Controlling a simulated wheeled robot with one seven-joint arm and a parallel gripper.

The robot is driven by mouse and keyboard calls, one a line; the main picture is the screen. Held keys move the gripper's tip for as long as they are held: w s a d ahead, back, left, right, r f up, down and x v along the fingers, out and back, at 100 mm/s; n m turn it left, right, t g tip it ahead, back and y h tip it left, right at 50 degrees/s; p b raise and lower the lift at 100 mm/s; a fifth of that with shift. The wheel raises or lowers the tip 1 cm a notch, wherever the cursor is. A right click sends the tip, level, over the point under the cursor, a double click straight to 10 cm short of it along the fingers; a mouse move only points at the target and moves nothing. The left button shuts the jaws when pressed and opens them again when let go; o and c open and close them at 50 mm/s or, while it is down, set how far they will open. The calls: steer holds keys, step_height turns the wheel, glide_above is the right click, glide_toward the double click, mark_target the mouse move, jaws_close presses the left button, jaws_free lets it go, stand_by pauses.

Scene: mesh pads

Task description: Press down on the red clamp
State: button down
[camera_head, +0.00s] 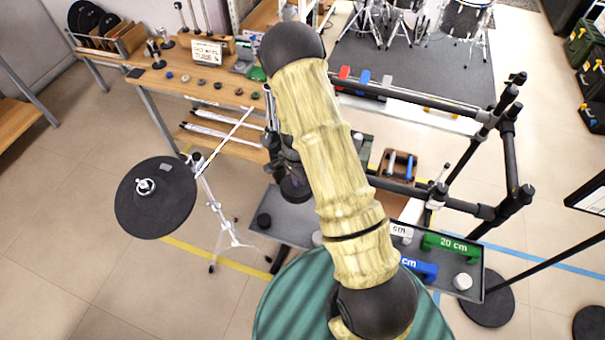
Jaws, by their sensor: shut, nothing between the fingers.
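No piece that I can surely call the red clamp shows. A small red block (343,73) sits at the left of a row on a dark rack behind my arm, beside a blue block (364,77); it is too small to tell whether it is a clamp. My own pale, wood-like arm crosses the middle of the view and hides part of the grey tray (258,240) below. My gripper cannot be made out; its fingers do not show.
The tray holds a green block marked 20 cm (450,243), a blue block (421,269) and a white cylinder (463,281). A black cymbal pad (155,197) stands left. A black tube frame (510,150) is right. A wooden workbench (185,80) is back left.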

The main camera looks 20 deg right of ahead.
steer(key=shift+s+f, duration=0.1)
steer(key=shift+s, duration=0.05)
step_height(320, 180, up, 7)
steer(key=p, duration=0.5)
stand_by(0.7)
steer(key=s+r+n+t+b, duration=0.2)
steer(key=s+r+n+b, duration=0.7)
steer(key=s+r+n, duration=0.4)
steer(key=shift+s+r+t, duration=0.3)
steer(key=shift+s+r, duration=0.25)
steer(key=shift+r, duration=0.4)
